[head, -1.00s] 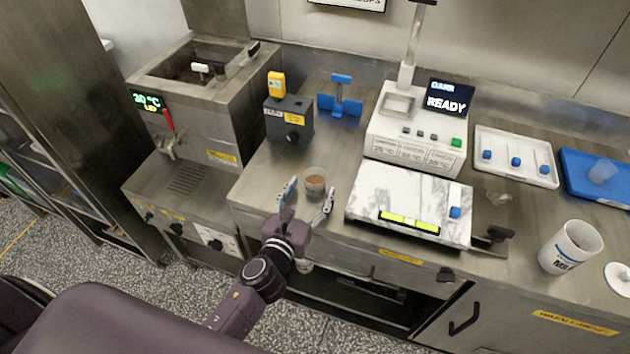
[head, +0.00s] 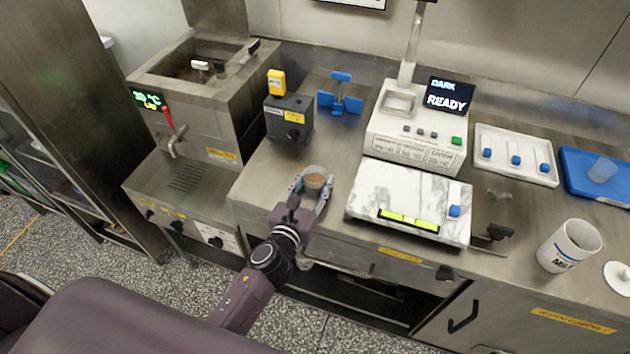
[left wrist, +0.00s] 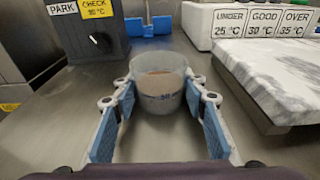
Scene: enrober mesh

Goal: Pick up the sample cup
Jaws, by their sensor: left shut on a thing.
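The sample cup (head: 315,180) is a small translucent cup with brown contents. It stands upright on the steel counter, left of the marble slab. It also shows in the left wrist view (left wrist: 158,84), between the fingers. My left gripper (head: 311,186) has its two blue-padded fingers around the cup, one on each side, and is shut on it. In the left wrist view the fingertips (left wrist: 160,90) reach the cup's sides. My right gripper is not in view.
A marble slab (head: 400,190) sits close right of the cup. A dark grey block (head: 290,125) with a yellow-topped device stands behind, beside a blue stand (head: 341,100). A tempering tank (head: 195,105) is at left. A white mug (head: 570,247) stands far right.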

